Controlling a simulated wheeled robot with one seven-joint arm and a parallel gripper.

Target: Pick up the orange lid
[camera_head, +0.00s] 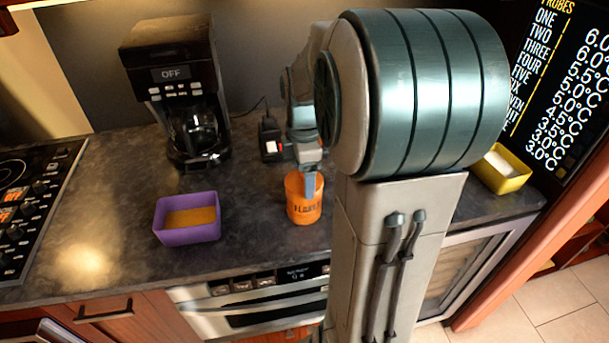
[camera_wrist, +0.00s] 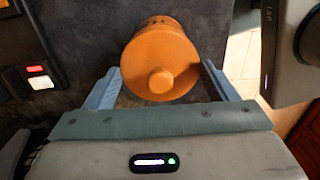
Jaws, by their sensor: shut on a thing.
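The orange lid (camera_wrist: 182,62) is round with a central knob and faces the wrist camera. It sits at the top of an orange canister (camera_head: 304,207) with dark lettering, standing on the dark counter; the lid's top shows only partly in the head view (camera_head: 293,182). My gripper (camera_wrist: 161,70) is shut on the orange lid, with one blue finger on each side of it. In the head view my gripper (camera_head: 309,184) reaches the canister's top, and a finger hides part of it. I see no clear gap between lid and canister.
A purple bin (camera_head: 188,230) with orange-brown contents stands left of the canister. A coffee maker (camera_head: 178,90) stands behind it, and a small black device (camera_head: 270,139) is near my wrist. A yellow container (camera_head: 503,174) is at the right. The counter's front edge is close.

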